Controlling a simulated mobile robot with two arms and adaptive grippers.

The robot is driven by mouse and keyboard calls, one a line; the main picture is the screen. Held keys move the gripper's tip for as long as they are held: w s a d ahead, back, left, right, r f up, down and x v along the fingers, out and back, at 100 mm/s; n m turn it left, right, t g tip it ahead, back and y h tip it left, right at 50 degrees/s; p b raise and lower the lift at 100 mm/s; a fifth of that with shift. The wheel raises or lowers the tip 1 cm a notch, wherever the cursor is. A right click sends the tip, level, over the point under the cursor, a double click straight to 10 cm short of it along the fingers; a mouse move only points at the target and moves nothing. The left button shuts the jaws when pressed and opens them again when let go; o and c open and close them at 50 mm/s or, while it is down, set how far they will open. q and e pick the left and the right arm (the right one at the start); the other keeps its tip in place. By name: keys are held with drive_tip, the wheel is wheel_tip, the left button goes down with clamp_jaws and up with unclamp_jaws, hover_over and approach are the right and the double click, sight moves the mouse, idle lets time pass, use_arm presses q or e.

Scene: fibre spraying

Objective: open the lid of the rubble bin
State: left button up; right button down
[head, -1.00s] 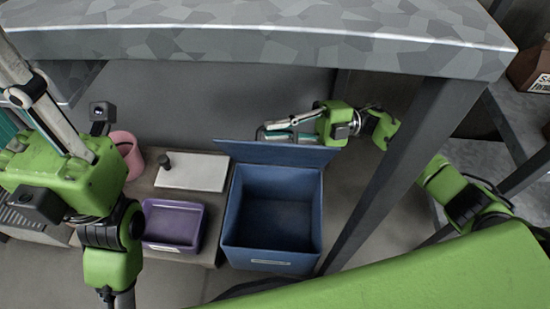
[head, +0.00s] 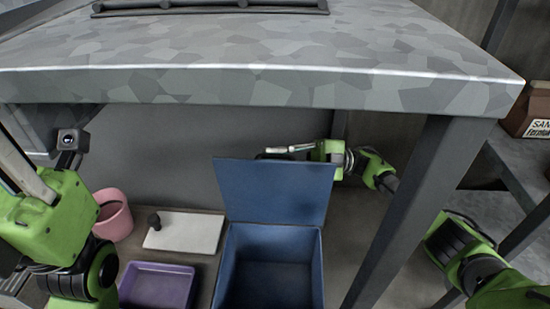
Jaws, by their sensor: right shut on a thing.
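The blue rubble bin (head: 318,265) stands under the workbench, in the lower middle of the head view, its front cut off by the picture's bottom edge. Its lid (head: 272,192) is raised and stands up at the bin's back edge, so the bin's inside shows. My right gripper (head: 270,155) is at the lid's top edge, partly hidden behind it. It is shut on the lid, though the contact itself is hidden. My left gripper (head: 18,165) is at the left edge, away from the bin, with its fingertips out of view.
A purple tray (head: 157,285), a white board (head: 184,232) with a dark knob-like object (head: 154,221) and a pink pot (head: 113,216) stand left of the bin. The workbench top (head: 260,55) overhangs them. A dark bench leg (head: 405,205) slants down right of the bin.

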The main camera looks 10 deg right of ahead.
drive_tip(key=shift+f, duration=0.2)
drive_tip(key=c, duration=2.4)
unclamp_jaws()
drive_tip(key=shift+c, duration=0.2)
drive_tip(key=v, duration=0.7)
drive_tip(key=shift+d, duration=0.25)
